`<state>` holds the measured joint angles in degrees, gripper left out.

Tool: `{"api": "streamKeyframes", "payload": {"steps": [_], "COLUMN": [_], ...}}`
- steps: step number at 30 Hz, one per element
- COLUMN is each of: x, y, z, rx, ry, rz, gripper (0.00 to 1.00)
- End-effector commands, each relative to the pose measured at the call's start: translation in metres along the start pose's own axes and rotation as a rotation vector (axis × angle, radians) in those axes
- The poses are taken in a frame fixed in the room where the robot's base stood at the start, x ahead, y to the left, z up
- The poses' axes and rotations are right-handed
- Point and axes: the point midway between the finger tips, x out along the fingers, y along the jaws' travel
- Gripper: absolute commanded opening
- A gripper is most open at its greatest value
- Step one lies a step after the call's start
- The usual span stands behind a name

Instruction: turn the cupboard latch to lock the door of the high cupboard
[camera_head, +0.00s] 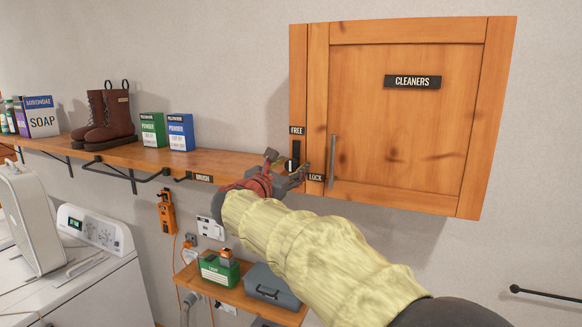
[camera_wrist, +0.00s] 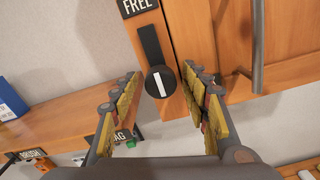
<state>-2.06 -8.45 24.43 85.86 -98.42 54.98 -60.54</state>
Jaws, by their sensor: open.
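The high wooden cupboard (camera_head: 420,130) hangs on the wall with its door shut; a grey vertical bar handle (camera_head: 333,160) is at the door's left side. The black latch (camera_head: 294,153) sits on the frame left of the door, between the FREE label (camera_head: 297,131) and the LOCK label (camera_head: 316,177). In the wrist view the latch (camera_wrist: 150,45) has its bar pointing up towards FREE, above a round hub with a white line. My gripper (camera_head: 287,164) is open, and in the wrist view its fingers (camera_wrist: 160,76) stand either side of the hub, with no clear contact.
A wooden shelf (camera_head: 155,157) runs left from the cupboard, holding boots (camera_head: 105,120), powder boxes (camera_head: 180,132) and soap. Below are a lower shelf (camera_head: 285,312) with a grey case (camera_head: 270,285) and a white washing machine (camera_head: 85,270). A wall rail (camera_head: 545,294) is at lower right.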

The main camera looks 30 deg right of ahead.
Motion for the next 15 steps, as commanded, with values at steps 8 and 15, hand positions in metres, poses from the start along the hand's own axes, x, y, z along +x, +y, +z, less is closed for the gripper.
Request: {"api": "streamKeyframes", "payload": {"steps": [8,15], "x": [0.0028,0.0026], "y": [-0.0002,-0.0001], "z": [0.0005,0.0004], "rx": [0.001,0.001], "ry": [-0.001,0.0], "rz": [0.0,0.0], "gripper": [0.46,0.34]}}
